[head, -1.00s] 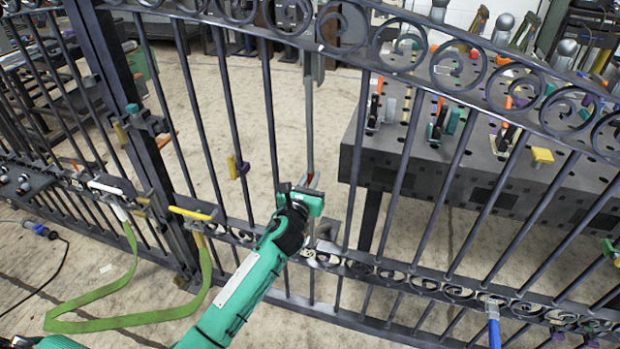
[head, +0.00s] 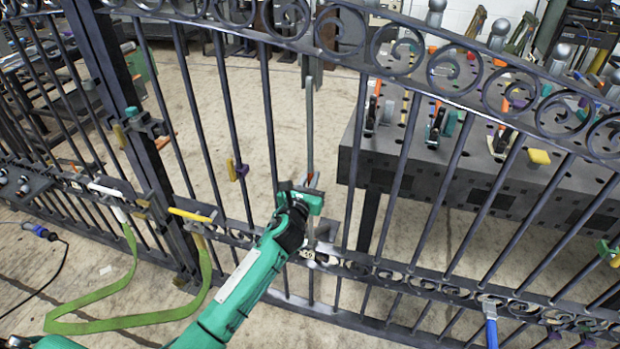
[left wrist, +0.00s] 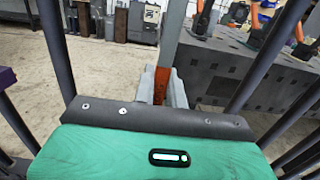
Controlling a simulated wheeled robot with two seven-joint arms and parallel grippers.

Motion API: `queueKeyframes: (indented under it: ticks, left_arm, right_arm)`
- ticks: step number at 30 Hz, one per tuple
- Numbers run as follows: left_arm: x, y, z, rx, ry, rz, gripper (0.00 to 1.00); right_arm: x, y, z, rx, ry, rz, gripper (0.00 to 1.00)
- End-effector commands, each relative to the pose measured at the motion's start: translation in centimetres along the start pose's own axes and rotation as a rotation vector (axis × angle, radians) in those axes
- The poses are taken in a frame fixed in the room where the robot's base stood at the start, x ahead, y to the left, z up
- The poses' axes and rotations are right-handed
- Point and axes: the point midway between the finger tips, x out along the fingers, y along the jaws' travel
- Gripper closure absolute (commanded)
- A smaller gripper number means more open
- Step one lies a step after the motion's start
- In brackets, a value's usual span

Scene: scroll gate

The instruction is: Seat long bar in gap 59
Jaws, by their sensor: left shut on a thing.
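The long bar (head: 310,120) is a grey, near-upright bar in the wide gap between two dark pickets of the gate (head: 262,130). Its top end stands free, a little below the scrolled top rail (head: 235,31). My left gripper (head: 310,183) is shut on the bar's lower part, just above the lower rail (head: 385,272). In the left wrist view the bar (left wrist: 172,35) rises from between the grey fingers (left wrist: 162,88), with orange showing there. A small number tag (head: 335,256) on the lower rail is too small to read surely. My right gripper is out of view.
A dark perforated table (head: 480,185) with clamps stands behind the gate at right. A yellow-handled clamp (head: 190,214) and a green strap (head: 120,325) are on the left. A blue-handled clamp (head: 493,325) hangs at lower right. Open floor lies behind the gap.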

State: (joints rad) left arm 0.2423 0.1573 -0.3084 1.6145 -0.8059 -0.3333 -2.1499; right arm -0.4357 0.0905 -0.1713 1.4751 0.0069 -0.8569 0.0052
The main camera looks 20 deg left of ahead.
Motion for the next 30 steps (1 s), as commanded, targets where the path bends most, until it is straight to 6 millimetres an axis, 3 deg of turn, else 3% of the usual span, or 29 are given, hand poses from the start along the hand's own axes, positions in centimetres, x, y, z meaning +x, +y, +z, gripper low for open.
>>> queueKeyframes:
  ticks: [29,30]
  left_arm:
    - [1.2,0.1,-0.4,0.0,0.034,0.001,1.0]
    - [1.2,0.1,-0.4,0.0,0.034,0.001,0.82]
  right_arm:
    - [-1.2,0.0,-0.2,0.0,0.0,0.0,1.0]
    - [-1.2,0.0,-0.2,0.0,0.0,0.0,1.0]
